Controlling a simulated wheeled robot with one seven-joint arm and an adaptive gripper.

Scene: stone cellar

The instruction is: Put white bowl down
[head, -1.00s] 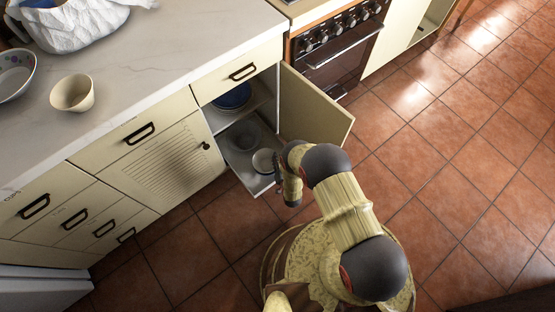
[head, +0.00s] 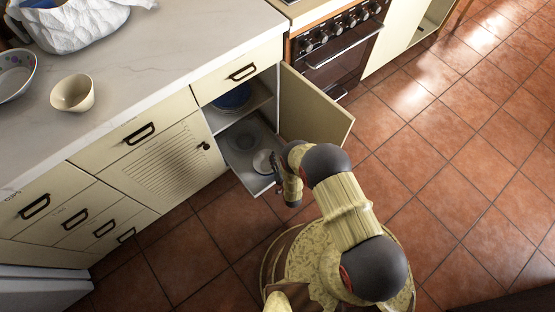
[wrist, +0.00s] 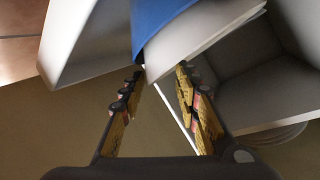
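In the head view a pale round dish (head: 263,162), probably the white bowl, sits at the front of the lower cabinet shelf (head: 238,171). My gripper (head: 275,162) is just right of it, partly hidden by my arm. A greyish round dish (head: 243,136) sits deeper on the lower shelf.
A blue bowl (head: 232,97) is on the upper shelf; blue also shows in the wrist view (wrist: 160,14). The open cabinet door (head: 316,108) stands right of my gripper. The floor right is clear.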

